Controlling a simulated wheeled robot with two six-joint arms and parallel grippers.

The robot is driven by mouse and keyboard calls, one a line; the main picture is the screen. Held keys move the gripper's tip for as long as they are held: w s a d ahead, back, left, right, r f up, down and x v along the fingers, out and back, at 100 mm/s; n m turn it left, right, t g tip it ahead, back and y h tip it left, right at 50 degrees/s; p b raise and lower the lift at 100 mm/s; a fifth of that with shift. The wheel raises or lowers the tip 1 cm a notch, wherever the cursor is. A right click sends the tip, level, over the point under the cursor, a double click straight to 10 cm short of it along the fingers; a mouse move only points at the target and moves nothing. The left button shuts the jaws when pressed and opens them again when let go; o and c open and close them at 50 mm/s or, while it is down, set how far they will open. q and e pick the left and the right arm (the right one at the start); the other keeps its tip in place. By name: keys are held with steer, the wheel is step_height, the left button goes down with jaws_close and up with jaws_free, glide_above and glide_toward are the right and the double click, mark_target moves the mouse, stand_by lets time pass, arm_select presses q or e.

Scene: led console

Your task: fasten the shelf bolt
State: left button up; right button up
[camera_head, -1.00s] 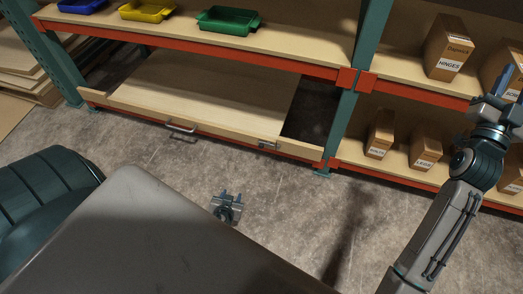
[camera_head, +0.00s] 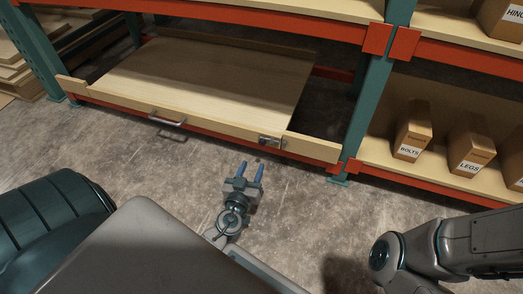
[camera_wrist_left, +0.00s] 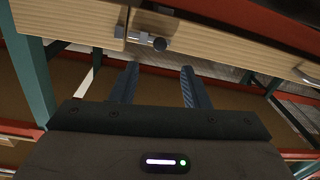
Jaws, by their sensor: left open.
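The shelf bolt (camera_head: 268,141) is a small metal slide bolt on the wooden front of the low pull-out shelf (camera_head: 215,75), near the front's right end. In the left wrist view the bolt (camera_wrist_left: 150,40) shows a round dark knob, beside a seam between two boards. My left gripper (camera_head: 251,168) is open and empty, just in front of and below the bolt. In the left wrist view its two fingers (camera_wrist_left: 158,82) point toward the bolt, apart from it. My right gripper is out of view; only part of that arm shows.
A metal pull handle (camera_head: 167,121) sits left of the bolt on the same front. A green rack post (camera_head: 366,105) with orange beams stands to the right. Cardboard boxes (camera_head: 412,130) stand on the right lower shelf. The concrete floor (camera_head: 310,215) in front is clear.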

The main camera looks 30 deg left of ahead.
mark_target(262, 144)
arm_select(q)
steer(key=p+x, duration=0.1)
steer(key=x, duration=0.9)
jaws_close()
